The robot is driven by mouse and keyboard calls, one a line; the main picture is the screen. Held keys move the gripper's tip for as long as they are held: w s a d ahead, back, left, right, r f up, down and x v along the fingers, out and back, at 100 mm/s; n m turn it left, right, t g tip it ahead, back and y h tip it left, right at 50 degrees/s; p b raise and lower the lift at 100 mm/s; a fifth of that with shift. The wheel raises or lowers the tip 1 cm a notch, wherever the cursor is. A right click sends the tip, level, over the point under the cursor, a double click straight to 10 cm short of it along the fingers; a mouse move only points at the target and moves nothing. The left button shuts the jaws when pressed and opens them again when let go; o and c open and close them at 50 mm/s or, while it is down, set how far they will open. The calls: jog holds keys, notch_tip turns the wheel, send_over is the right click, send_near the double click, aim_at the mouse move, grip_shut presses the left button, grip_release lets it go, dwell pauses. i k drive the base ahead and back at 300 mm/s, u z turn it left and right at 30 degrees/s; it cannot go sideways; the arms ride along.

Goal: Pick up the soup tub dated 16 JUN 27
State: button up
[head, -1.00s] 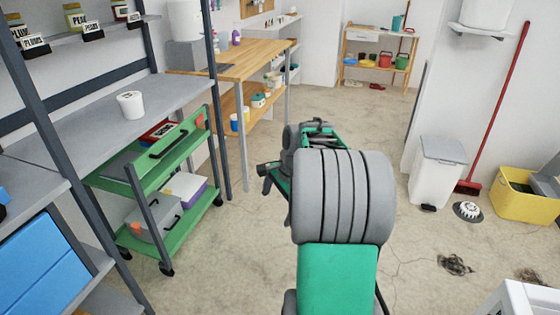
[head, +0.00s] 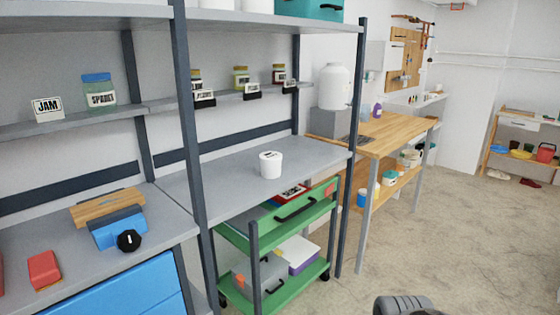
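A white tub (head: 270,166) with a lid stands upright on the grey shelf top (head: 225,183) near its front edge. It has a small dark mark on top, but no date can be read at this size. No other tub like it shows on this shelf top. My gripper is out of the picture; only a grey part of my arm shows at the bottom edge, well to the right of the tub.
Dark uprights (head: 187,120) frame the shelf. Labelled jars (head: 241,78) stand on the narrow shelf above. A wooden workbench (head: 395,132) is beyond. The floor (head: 465,235) at right is clear.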

aim_at(271, 161)
jog(key=i, duration=1.2)
jog(key=u, duration=0.2)
